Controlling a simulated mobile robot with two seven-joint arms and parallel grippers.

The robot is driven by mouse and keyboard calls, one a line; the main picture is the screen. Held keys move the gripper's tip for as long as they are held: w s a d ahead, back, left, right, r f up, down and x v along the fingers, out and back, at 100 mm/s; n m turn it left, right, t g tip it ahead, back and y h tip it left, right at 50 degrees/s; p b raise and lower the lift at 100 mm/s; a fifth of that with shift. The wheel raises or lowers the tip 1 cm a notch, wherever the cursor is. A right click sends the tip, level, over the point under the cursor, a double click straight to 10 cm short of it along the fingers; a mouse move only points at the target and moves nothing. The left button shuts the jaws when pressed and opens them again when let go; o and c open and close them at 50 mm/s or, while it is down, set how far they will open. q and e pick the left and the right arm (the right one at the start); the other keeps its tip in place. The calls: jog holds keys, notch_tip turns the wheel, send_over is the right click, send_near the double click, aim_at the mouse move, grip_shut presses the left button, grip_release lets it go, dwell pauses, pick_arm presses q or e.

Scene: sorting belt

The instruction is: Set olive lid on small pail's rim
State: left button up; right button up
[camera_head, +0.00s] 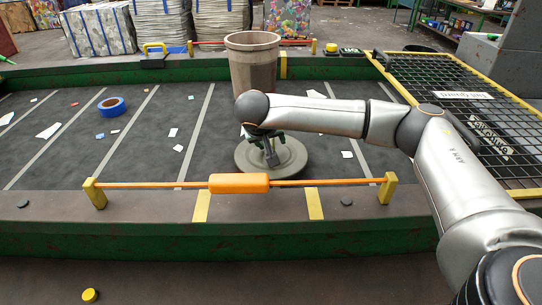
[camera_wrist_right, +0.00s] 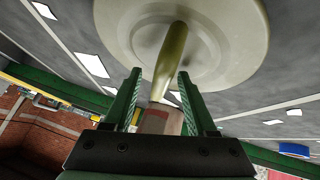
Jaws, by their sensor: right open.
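The olive lid (camera_head: 295,163) is a round disc lying flat on the dark belt in the head view. In the right wrist view the lid (camera_wrist_right: 225,60) fills the top, with an olive upright handle (camera_wrist_right: 172,55) at its middle. My right gripper (camera_head: 271,157) is over the lid's middle, partly hiding the handle. In the wrist view my right gripper (camera_wrist_right: 160,90) is open, its green fingers on either side of the handle; contact cannot be told. The small pail (camera_head: 252,70) stands upright behind the lid, its rim at the top. My left gripper is out of view.
An orange bar (camera_head: 238,183) runs along the belt's front edge between yellow posts. A blue tape roll (camera_head: 111,106) and several paper scraps lie on the belt. A black mesh grate (camera_head: 470,110) with a yellow frame is at right. The belt left of the lid is mostly clear.

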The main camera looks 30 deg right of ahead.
grip_shut()
dwell(0.3)
dwell(0.4)
